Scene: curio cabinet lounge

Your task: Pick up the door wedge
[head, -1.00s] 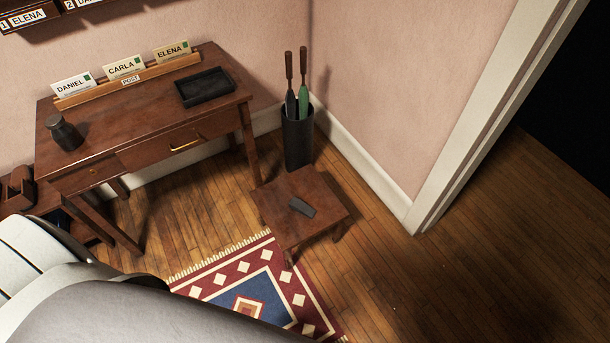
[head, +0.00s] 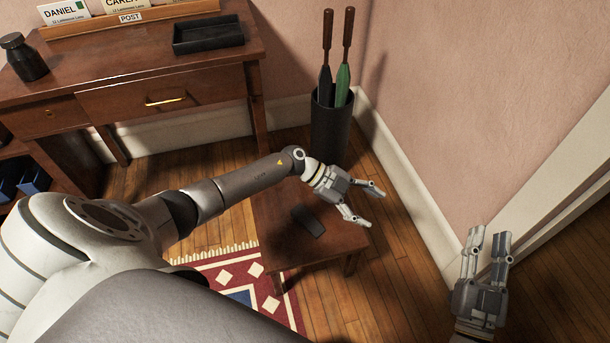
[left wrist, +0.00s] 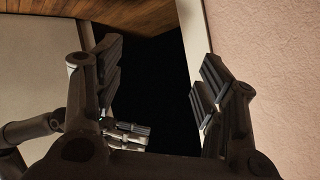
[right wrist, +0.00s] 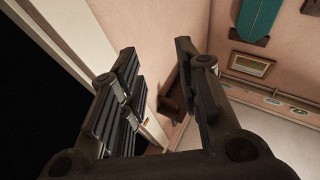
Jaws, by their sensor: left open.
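The door wedge (head: 309,222), a small dark grey block, lies on the low brown wooden table (head: 275,208) in the head view. My left gripper (head: 371,206) is open and empty, over the table's right side, to the right of the wedge and apart from it. Its spread fingers (left wrist: 158,85) show in the left wrist view, with a dark doorway between them. My right gripper (head: 488,236) is at the lower right of the head view, far from the wedge, with its fingers apart and nothing between them. The wedge is in neither wrist view.
A black stand (head: 332,130) with two long-handled tools stands behind the low table by the wall corner. A desk (head: 205,65) with a black tray (head: 208,34) and a jar (head: 24,58) is at the upper left. A patterned rug (head: 222,274) lies in front.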

